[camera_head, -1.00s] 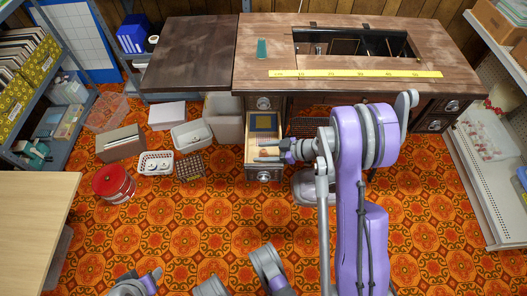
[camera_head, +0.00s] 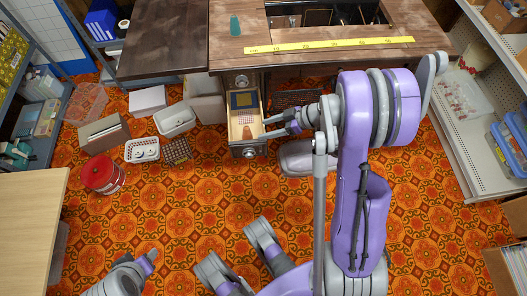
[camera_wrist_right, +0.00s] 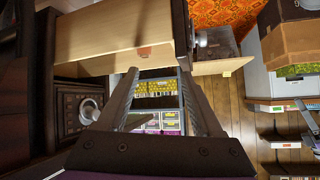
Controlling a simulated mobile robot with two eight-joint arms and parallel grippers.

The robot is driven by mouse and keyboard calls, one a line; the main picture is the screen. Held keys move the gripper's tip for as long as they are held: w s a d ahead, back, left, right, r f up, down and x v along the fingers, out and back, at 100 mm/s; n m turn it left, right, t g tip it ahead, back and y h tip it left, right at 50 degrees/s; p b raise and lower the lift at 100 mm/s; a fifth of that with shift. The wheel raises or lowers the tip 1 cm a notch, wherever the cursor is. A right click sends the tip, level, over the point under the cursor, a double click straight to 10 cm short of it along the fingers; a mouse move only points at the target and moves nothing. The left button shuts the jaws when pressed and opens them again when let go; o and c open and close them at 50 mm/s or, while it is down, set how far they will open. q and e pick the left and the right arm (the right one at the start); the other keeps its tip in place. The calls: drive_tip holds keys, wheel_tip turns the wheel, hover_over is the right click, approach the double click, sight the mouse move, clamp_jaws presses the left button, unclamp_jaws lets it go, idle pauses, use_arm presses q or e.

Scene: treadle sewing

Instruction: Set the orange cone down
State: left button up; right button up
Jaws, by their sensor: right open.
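The orange cone (camera_head: 247,132) stands in the front part of the open desk drawer (camera_head: 236,148), in the head view. My right gripper (camera_head: 267,129) is just right of the cone, at the drawer's right side, with its fingers apart and pointing left. In the right wrist view the two fingers (camera_wrist_right: 158,75) are spread with nothing held between them. I cannot make out the cone for sure there. What seems to be my left gripper (camera_head: 151,256) shows small at the bottom left; its jaws are unclear.
A blue-yellow item (camera_head: 242,99) lies farther back in the drawer. A teal cone (camera_head: 235,26) and a yellow ruler (camera_head: 330,45) are on the desk top. Left of the drawer stand bins, baskets and a red tin (camera_head: 102,174). The patterned floor in front is clear.

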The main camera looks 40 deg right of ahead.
drive_tip(key=s+a+r+m+g+h, duration=0.1)
drive_tip(key=s+a+r+m+h, duration=0.2)
drive_tip(key=s+a, duration=0.3)
drive_tip(key=s+a+r+m+g+h, duration=0.2)
drive_tip(key=s+a+r+m+h, duration=0.2)
drive_tip(key=s+a, duration=0.3)
drive_tip(key=shift+s+r+h, duration=0.2)
drive_tip(key=shift+s+h, duration=0.1)
drive_tip(key=shift+s, duration=0.1)
drive_tip(key=shift+a, duration=0.1)
idle(0.4)
